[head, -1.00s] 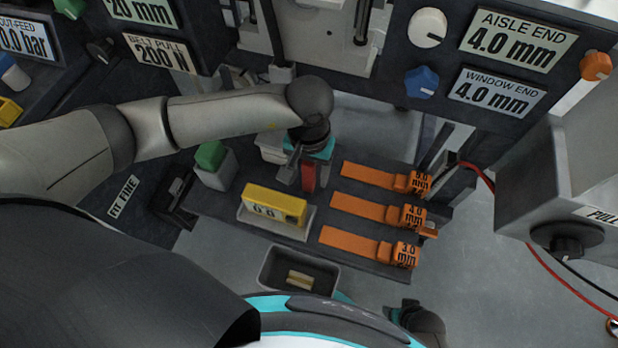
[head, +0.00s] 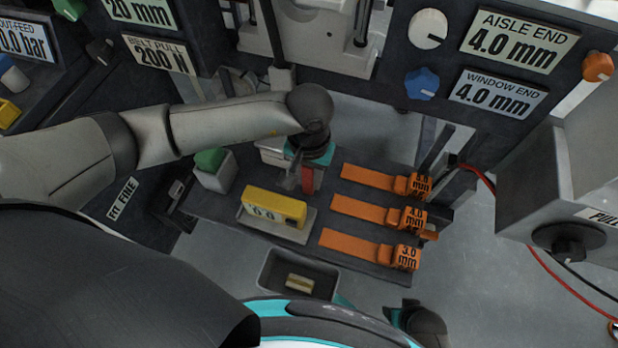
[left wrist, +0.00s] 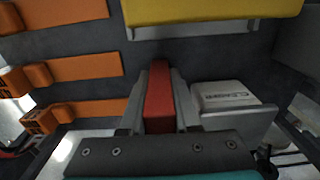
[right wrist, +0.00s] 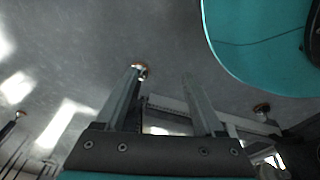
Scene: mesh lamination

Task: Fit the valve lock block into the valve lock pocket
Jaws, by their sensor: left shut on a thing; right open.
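A red block (left wrist: 158,98) is held between the two fingers of my left gripper (left wrist: 159,95), seen end-on in the left wrist view. The red block also shows in the head view (head: 308,180), upright below the left wrist. My left gripper (head: 301,180) is over the dark bench, behind the yellow gauge and left of the orange strips. Its fingers partly hide the block, and I cannot tell whether its lower end touches the bench. I cannot make out the valve lock pocket in these frames. My right gripper (right wrist: 170,100) is open and empty above the grey floor.
A yellow gauge (head: 274,206) and orange strips (head: 362,210) lie on the bench (head: 225,222). A white cleaner box (left wrist: 225,94) stands close beside my left gripper. A green-topped container (head: 213,172) is to the left. An open dark bin (head: 268,276) is in front.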

